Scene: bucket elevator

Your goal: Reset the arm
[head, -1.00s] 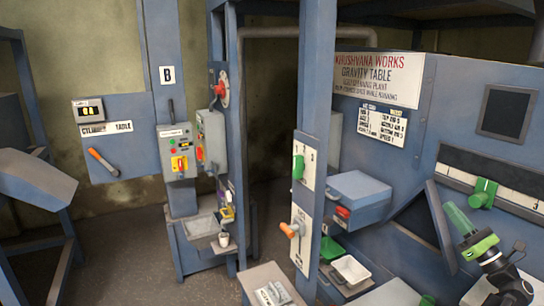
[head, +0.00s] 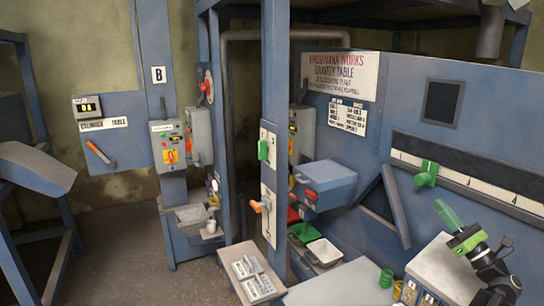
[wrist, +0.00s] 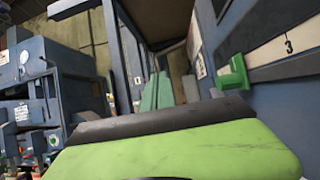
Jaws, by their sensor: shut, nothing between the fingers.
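My gripper (head: 440,206) shows at the right of the head view, its green fingers together and empty, pointing up and to the left. In the wrist view its two green fingers (wrist: 157,88) lie side by side beyond the broad green gripper body. My dark wrist and arm show below it at the lower right of the head view. The gripper appears in front of the blue gravity table panel (head: 400,100); I see no contact with anything. A green slider knob (head: 426,174) sits on the scale above and left of it, also in the wrist view (wrist: 234,74).
A blue post (head: 275,60) carries a green handle (head: 263,150) and an orange-handled lever (head: 260,205). Control boxes (head: 170,147) stand left. A white tray (head: 323,252) and a label-topped stand (head: 250,272) are low in front. Open floor shows at lower left.

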